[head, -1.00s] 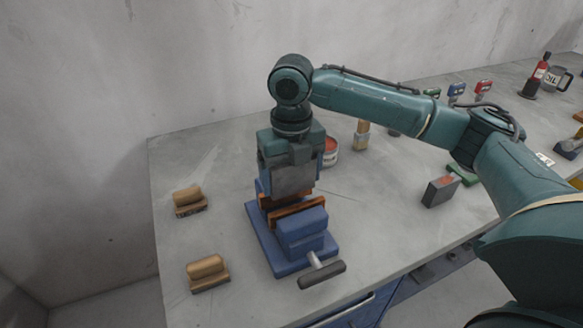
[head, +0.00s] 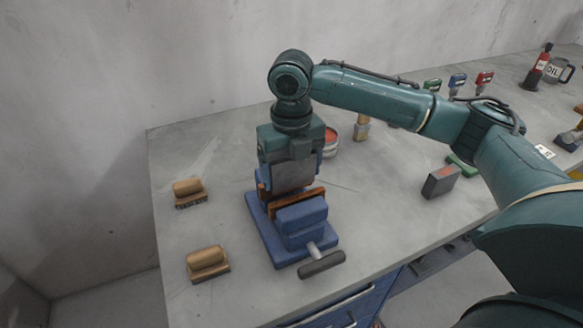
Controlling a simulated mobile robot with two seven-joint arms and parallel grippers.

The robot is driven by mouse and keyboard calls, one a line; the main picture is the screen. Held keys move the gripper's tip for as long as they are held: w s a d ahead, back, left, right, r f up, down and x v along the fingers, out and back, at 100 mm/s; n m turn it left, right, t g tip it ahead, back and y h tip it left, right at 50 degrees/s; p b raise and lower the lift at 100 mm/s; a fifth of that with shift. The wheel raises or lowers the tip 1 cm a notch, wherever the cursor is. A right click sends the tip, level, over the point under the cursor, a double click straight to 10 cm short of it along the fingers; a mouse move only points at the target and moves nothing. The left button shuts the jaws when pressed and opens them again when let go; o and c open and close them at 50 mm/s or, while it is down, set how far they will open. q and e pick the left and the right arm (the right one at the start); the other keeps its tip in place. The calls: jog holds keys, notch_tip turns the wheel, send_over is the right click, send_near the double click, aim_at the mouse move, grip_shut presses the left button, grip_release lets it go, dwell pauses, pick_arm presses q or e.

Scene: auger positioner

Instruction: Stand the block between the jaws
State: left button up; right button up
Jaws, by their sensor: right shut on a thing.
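The blue vise (head: 302,222) stands on the bench with orange-brown jaws (head: 298,198) and a dark handle at its front right. My right gripper (head: 292,180) points straight down over the vise. It is shut on a grey block (head: 293,178), whose flat face shows upright between the fingers. The block's lower end is at the jaw opening, behind the front jaw. The front jaw and the gripper hide its bottom, so I cannot tell whether it touches the vise. My left gripper is not in view.
Two wooden-handled brushes (head: 188,191) (head: 207,262) lie left of the vise. A red-topped tin (head: 331,142) and a wooden-handled thing (head: 361,128) stand behind it. A grey box with a red top (head: 440,182) is to the right. The bench (head: 225,155) is clear around the vise's left side.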

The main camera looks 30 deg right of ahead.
jog(key=shift+f, duration=1.2)
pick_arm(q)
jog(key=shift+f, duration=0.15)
pick_arm(e)
jog(key=shift+f, duration=1.55)
jog(key=o, duration=1.9)
jog(key=shift+o, duration=0.3)
jog(key=shift+s+f, duration=0.1)
jog(key=shift+f, duration=0.2)
notch_tip(320, 180, up, 14)
jog(key=shift+f+b, duration=0.2)
jog(key=shift+b, duration=0.4)
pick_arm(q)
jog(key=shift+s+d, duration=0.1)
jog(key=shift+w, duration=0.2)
